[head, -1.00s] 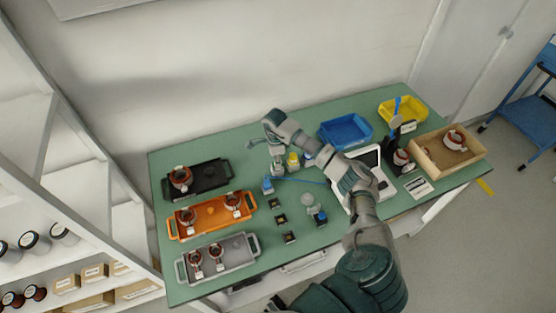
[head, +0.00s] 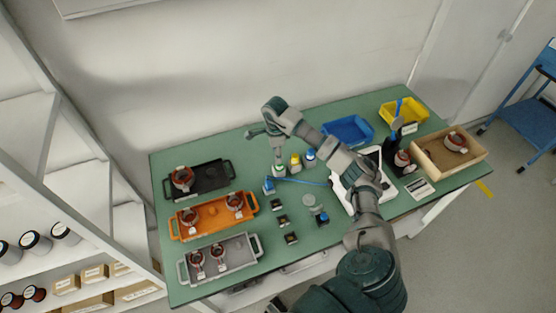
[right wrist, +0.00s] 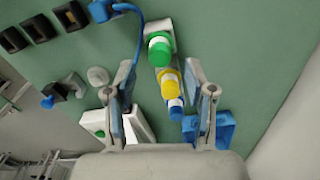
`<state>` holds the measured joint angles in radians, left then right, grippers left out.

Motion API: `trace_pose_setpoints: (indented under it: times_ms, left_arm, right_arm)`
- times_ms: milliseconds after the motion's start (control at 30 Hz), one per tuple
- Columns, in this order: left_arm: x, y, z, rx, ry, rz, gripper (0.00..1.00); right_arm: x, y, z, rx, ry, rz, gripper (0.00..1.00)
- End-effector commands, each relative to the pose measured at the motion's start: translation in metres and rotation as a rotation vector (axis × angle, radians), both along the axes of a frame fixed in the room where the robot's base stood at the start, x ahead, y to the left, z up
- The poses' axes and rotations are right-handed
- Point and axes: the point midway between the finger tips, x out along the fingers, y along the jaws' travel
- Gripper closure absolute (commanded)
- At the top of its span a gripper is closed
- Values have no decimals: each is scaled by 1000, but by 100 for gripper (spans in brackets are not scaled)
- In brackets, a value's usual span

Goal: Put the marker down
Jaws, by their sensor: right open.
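Three capped markers stand close together in a row at the middle of the green table: the green marker (head: 279,170), the yellow marker (head: 295,161) and the blue marker (head: 310,155). The right wrist view shows the green marker (right wrist: 160,50), yellow marker (right wrist: 169,84) and blue marker (right wrist: 175,106) from above, with a grey holder (right wrist: 158,24) partly showing behind them. My right gripper (head: 266,136) is open and empty above and behind the green marker in the head view. Its fingers (right wrist: 163,75) are spread on either side of the row, apart from it. My left gripper is not in view.
Black (head: 211,185), orange (head: 211,224) and grey (head: 233,248) trays stand at the left. A blue bin (head: 348,130), yellow bin (head: 405,109) and wooden box (head: 475,160) stand at the right. A white device (head: 345,196) lies under my right arm. Small dark blocks (head: 282,220) lie in front.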

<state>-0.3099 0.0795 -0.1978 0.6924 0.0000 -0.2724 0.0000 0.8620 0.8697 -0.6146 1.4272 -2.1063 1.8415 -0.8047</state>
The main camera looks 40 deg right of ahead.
Motion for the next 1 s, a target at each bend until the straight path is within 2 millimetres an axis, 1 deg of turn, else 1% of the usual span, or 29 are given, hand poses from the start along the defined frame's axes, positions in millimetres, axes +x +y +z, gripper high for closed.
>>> trace_pose_setpoints:
  times_ms: [33, 100, 200, 300, 433, 667, 1000]
  left_arm:
    - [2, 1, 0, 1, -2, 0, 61]
    - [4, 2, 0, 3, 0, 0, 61]
    - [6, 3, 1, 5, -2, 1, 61]
    - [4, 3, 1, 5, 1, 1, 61]
    - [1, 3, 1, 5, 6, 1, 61]
    - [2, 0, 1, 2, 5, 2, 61]
    - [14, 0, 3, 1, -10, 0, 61]
  right_arm:
    - [1, -1, 12, -2, -5, 0, 45]
    - [1, -2, 27, 1, -5, 0, 45]
    - [1, -2, 43, 2, -2, -1, 45]
    - [1, -1, 55, 2, -1, -1, 45]
    - [0, -1, 61, 3, 1, -1, 45]
    - [0, 1, 63, 0, 1, 0, 45]
    - [0, 0, 64, 1, 0, -1, 45]
